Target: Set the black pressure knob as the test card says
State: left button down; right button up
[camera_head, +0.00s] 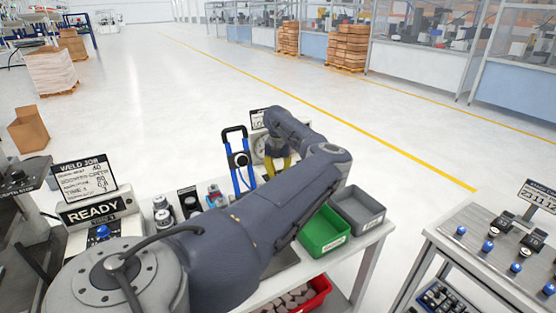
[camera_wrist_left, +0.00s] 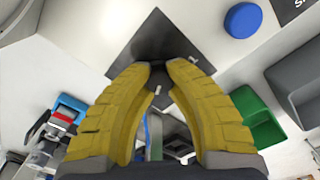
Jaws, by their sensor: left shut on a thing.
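My left gripper (camera_head: 279,165), with yellow fingers, is at the panel at the back of the bench, beside a round gauge (camera_head: 260,149). In the left wrist view, its fingertips (camera_wrist_left: 158,78) close on a small dark part that looks like the black pressure knob (camera_wrist_left: 157,74), in front of a dark square plate (camera_wrist_left: 160,38). The fingers hide most of the knob, so its setting cannot be read. A card with dark print (camera_head: 258,119) stands behind my arm, partly hidden; its text is unreadable. My right gripper is out of view.
A blue button (camera_wrist_left: 242,20) sits near the plate. Green (camera_head: 322,233) and grey (camera_head: 357,207) bins stand on the bench's right. A blue-framed device (camera_head: 238,160) stands left of the gripper. A WELD JOB sign (camera_head: 84,179) and READY box (camera_head: 95,208) are at left.

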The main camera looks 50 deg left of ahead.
pick_arm(q)
jog(key=shift+m, duration=0.4)
jog(key=c, duration=1.1)
grip_release()
jog(key=shift+r, duration=0.1)
notch_tip(320, 180, up, 12)
jog(key=shift+f, duration=0.1)
